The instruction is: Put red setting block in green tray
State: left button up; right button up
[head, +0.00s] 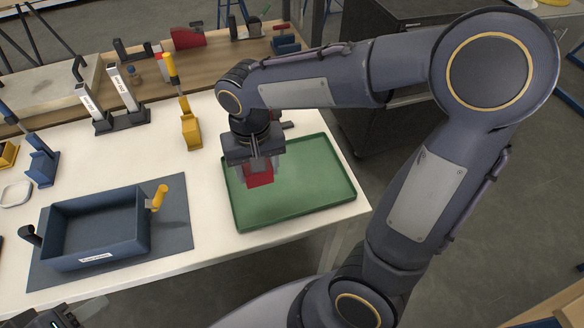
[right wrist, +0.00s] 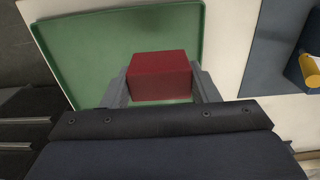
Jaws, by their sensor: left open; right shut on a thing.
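The red setting block (head: 259,174) is held in my right gripper (head: 257,166) over the left part of the green tray (head: 310,199). In the right wrist view the red block (right wrist: 159,76) sits between the two grey fingers of my right gripper (right wrist: 160,88). The green tray (right wrist: 100,50) lies beyond it there. I cannot tell whether the block touches the tray floor. The tray is otherwise empty where it shows. Part of my left gripper (head: 48,317) shows at the bottom left of the head view, open and away from the tray.
White-labelled upright holders (head: 123,92) stand further back. The table ends just right of the tray.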

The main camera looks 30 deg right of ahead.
jog(key=w+d+f, duration=0.1)
jog(key=d+f, duration=0.1)
jog(key=w+d+f, duration=0.1)
jog(key=d+f, duration=0.1)
jog(key=d, duration=0.1)
jog(key=w+d+f, duration=0.1)
jog(key=d+f, duration=0.2)
jog(key=shift+w+d+f, duration=0.1)
jog(key=shift+w+d, duration=0.05)
jog(key=shift+w, duration=0.2)
jog(key=shift+w+d+f, duration=0.1)
jog(key=shift+d+f, duration=0.05)
jog(key=shift+f, duration=0.85)
jog(key=shift+w+d+f, duration=0.1)
jog(key=shift+d+f, duration=0.05)
jog(key=shift+f, duration=0.8)
jog(key=shift+f, duration=0.15)
jog(key=o, duration=1.1)
